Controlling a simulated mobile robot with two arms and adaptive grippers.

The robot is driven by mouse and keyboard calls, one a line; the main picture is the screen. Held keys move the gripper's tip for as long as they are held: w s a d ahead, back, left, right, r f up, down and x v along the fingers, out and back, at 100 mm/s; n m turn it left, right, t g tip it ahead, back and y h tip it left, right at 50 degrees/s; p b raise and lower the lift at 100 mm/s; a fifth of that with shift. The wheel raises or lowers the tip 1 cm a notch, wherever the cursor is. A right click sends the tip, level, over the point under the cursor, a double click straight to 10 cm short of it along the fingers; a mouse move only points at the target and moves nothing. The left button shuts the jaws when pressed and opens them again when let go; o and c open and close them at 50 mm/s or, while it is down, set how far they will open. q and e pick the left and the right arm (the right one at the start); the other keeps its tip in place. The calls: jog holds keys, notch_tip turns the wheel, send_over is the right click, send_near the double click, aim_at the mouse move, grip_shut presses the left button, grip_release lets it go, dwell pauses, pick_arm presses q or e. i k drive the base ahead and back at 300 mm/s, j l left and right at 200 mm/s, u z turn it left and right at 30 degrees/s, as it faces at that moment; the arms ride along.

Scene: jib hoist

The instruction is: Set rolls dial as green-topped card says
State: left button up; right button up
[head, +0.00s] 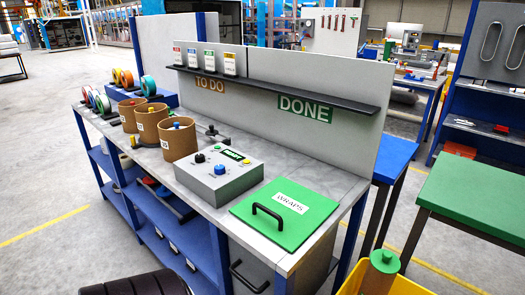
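A row of cards stands on the dark shelf (300,91) above the TO DO sign. The green-topped card (209,62) appears third from the left; its writing is too small to read. A grey control box (213,178) sits on the workbench below. It carries a black knob (200,158), a blue knob (219,169), a small yellow knob or button (246,161) and a green-lit display (235,154). I cannot read which knob is the rolls dial or where it points. Neither of my grippers is in view.
A green WRAPS lid (284,214) with a black handle lies right of the box. Several brown tubs (177,140) and coloured rolls (148,86) stand to the left. A yellow bin (398,284) is at the bottom right. A DONE sign (305,108) hangs under the shelf.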

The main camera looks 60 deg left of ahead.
aim_at(219, 170)
jog(key=u, duration=2.1)
jog(key=i+j+z, duration=0.1)
jog(key=i+j, duration=0.35)
jog(key=j, duration=0.3)
jog(key=z, duration=0.05)
